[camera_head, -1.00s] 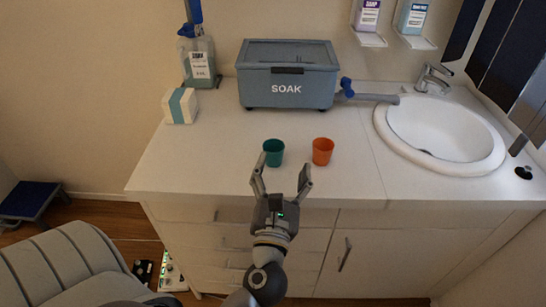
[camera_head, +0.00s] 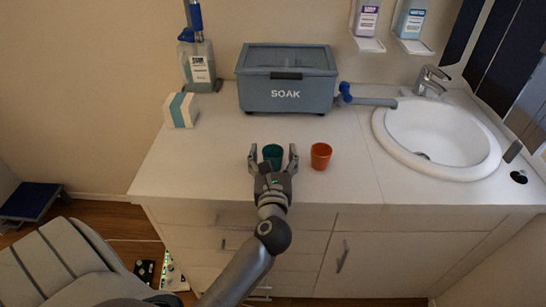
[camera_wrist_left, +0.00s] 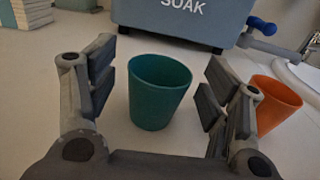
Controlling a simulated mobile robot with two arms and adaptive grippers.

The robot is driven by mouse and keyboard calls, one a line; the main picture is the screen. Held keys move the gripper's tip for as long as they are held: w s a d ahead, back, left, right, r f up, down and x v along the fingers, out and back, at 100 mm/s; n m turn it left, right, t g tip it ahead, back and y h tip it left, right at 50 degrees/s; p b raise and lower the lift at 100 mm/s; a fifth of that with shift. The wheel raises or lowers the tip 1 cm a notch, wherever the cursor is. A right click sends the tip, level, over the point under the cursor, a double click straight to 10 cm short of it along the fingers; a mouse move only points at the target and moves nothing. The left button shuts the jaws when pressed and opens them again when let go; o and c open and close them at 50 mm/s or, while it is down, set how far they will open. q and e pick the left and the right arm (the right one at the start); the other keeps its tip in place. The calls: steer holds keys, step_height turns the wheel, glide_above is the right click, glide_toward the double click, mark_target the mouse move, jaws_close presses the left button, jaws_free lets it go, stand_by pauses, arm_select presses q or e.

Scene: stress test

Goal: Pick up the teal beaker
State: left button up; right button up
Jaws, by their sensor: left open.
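The teal beaker (camera_head: 273,154) stands upright on the white counter, near its front edge. In the left wrist view the teal beaker (camera_wrist_left: 158,92) is between the two open fingers, with a gap on each side. My left gripper (camera_head: 273,158) is open around the beaker; its fingers do not appear to touch it. It also shows in the left wrist view (camera_wrist_left: 157,95). My right gripper is not in view.
An orange cup (camera_head: 321,156) stands just right of my left gripper's right finger. Behind are the grey SOAK box (camera_head: 287,95), a blue-handled tool (camera_head: 365,101) and a white box (camera_head: 180,110). A sink (camera_head: 440,130) is at right.

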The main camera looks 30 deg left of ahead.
arm_select(q)
steer(key=shift+w+a, duration=0.35)
steer(key=shift+w, duration=0.15)
steer(key=shift+s, duration=0.1)
steer(key=c, duration=1.1)
steer(key=shift+o, duration=0.2)
steer(key=shift+r, duration=0.1)
